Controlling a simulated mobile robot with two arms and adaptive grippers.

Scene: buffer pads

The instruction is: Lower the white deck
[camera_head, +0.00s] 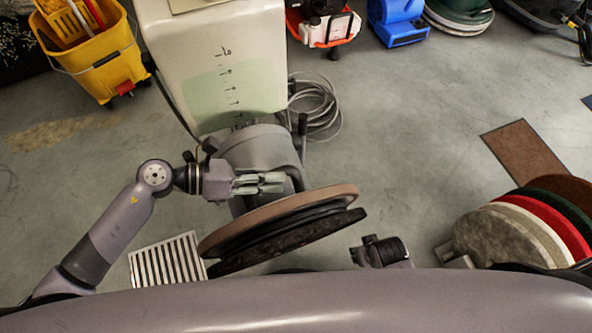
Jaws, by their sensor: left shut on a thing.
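The white deck (285,206) of the floor machine shows as a tilted round disc with a pinkish-beige rim. It is raised off the floor, with a black pad (290,243) on its near, lower face. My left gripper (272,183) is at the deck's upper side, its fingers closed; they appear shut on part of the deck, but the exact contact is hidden. The cream tank (215,55) with a level scale and greenish liquid stands behind the deck's grey motor housing (258,150). Part of my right gripper (383,252) shows low, right of the deck; its fingers are unclear.
A floor grate (167,262) lies left of the deck. Several round pads (500,235) stand in a row at the right. A brown mat (524,150), a coiled cable (318,105) and a yellow mop bucket (90,58) are farther off.

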